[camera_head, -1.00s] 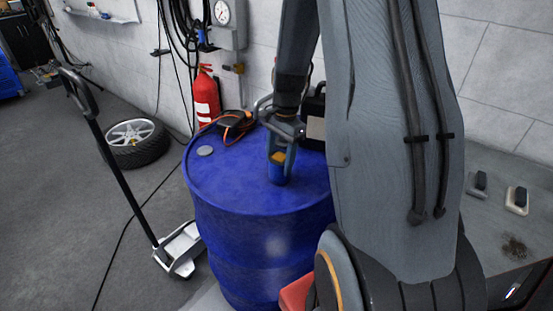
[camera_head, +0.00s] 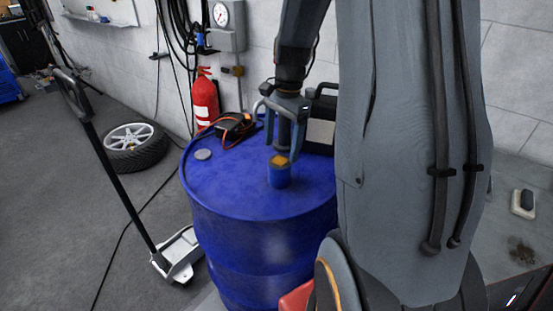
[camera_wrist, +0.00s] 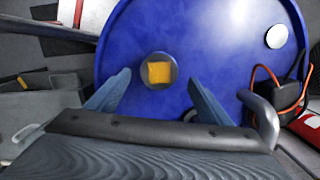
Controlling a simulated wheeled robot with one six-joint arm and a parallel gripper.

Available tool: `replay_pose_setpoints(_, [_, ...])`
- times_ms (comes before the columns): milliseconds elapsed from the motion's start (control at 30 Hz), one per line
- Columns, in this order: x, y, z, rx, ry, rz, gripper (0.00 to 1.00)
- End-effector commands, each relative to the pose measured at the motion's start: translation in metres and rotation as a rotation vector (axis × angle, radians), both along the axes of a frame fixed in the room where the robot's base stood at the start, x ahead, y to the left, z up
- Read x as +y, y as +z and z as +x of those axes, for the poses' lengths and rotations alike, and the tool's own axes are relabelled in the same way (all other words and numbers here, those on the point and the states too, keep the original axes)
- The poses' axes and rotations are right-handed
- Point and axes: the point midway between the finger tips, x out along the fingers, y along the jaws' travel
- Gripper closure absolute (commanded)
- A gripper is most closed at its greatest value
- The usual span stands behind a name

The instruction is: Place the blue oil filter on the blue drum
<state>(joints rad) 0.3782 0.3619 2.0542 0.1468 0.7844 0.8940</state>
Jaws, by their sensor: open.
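The blue oil filter (camera_head: 279,176) stands upright on top of the blue drum (camera_head: 228,190), right of the middle of its lid in the head view. An orange-yellow patch shows on the filter's top. In the wrist view the filter (camera_wrist: 159,71) is seen from above, inside the rim of the drum (camera_wrist: 205,40). My gripper (camera_head: 286,150) is open and empty, just above and behind the filter. In the wrist view its two fingers (camera_wrist: 155,92) are spread wide, with the filter beyond their tips and apart from them.
A grey disc (camera_head: 203,154), a device with orange leads (camera_head: 234,126) and a black case (camera_head: 322,120) are on or by the drum's back. A red fire extinguisher (camera_head: 205,102) stands behind. A wheel (camera_head: 133,146) and a handled floor stand (camera_head: 178,253) are left; the drum's front left lid is clear.

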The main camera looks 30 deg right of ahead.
Motion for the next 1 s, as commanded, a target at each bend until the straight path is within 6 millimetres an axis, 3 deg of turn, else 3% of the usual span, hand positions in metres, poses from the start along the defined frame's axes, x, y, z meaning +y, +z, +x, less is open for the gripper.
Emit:
replay_pose_setpoints(200, [-0.005,0.037,0.002,-0.002,0.001,-0.002,0.26])
replay_pose_setpoints(433, [0.001,0.051,-0.002,-0.006,0.043,-0.005,0.26])
replay_pose_setpoints(567, [0.039,0.038,-0.02,-0.045,0.291,-0.034,0.26])
replay_pose_setpoints(700, [0.093,0.014,-0.059,-0.108,0.72,-0.085,0.26])
replay_pose_setpoints(800, [0.123,-0.001,-0.088,-0.149,1.004,-0.118,0.26])
replay_pose_setpoints(1000, [0.149,-0.018,-0.121,-0.195,1.335,-0.153,0.26])
